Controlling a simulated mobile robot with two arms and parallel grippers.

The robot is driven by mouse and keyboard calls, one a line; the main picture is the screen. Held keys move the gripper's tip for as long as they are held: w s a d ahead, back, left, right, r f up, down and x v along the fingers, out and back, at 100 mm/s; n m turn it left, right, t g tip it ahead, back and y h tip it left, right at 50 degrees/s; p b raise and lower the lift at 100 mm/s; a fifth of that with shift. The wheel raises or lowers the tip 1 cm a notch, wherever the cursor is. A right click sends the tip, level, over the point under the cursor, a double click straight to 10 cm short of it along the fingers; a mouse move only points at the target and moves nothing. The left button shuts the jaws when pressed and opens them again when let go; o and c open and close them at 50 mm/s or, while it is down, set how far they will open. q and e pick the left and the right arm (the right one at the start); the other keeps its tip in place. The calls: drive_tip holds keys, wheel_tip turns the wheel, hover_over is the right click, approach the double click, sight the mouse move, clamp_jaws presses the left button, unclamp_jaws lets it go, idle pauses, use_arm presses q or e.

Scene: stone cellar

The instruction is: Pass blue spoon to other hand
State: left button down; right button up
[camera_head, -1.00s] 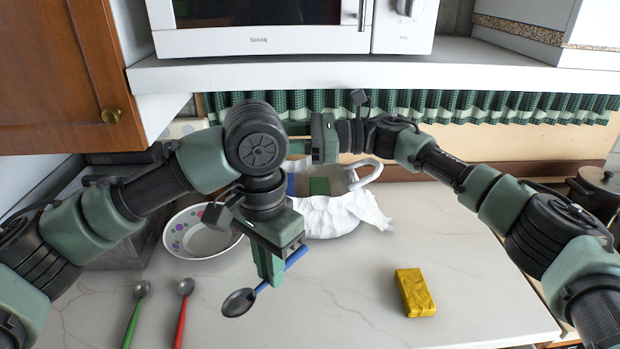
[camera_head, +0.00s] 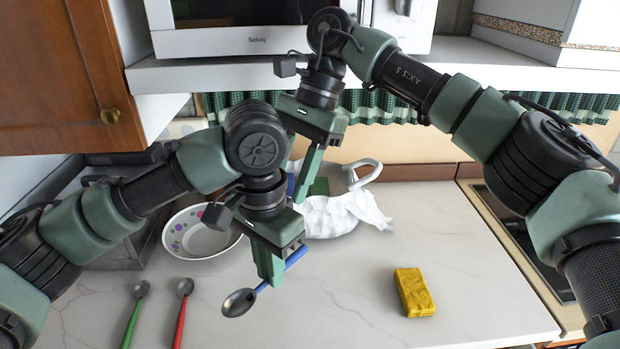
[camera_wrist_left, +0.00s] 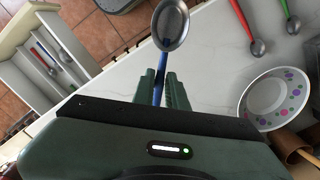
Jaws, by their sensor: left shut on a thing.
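The blue spoon (camera_head: 239,303) has a dark metal bowl and a blue handle. My left gripper (camera_head: 270,278) is shut on its handle above the white counter. The bowl points to the lower left and the blue handle end sticks out to the right of the fingers. In the left wrist view the spoon (camera_wrist_left: 171,26) stands between the two fingers (camera_wrist_left: 158,76), bowl outward. My right gripper (camera_head: 302,196) points down above and right of the left one, apart from the spoon. Its fingers overlap in view, so its opening cannot be told.
A green spoon (camera_head: 133,318) and a red spoon (camera_head: 182,316) lie at the left front. A dotted bowl (camera_head: 177,243) and a white crumpled cloth (camera_head: 350,213) sit behind. A yellow package (camera_head: 414,292) lies on the right. The microwave shelf (camera_head: 230,76) overhangs the back.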

use_arm(q)
drive_tip(key=shift+a, duration=0.15)
use_arm(e)
drive_tip(key=shift+g+h, duration=0.3)
drive_tip(key=shift+h, duration=0.2)
drive_tip(key=s+f, duration=0.1)
drive_tip(key=f, duration=0.2)
drive_tip(key=s+f, duration=0.2)
drive_tip(key=f, duration=0.2)
drive_tip(key=s+f, duration=0.1)
drive_tip(key=f, duration=0.2)
drive_tip(key=shift+s+f, duration=0.3)
drive_tip(key=shift+f, duration=0.05)
clamp_jaws()
use_arm(q)
drive_tip(key=c, duration=1.3)
unclamp_jaws()
drive_tip(key=shift+c, duration=0.2)
drive_tip(key=shift+r, duration=0.15)
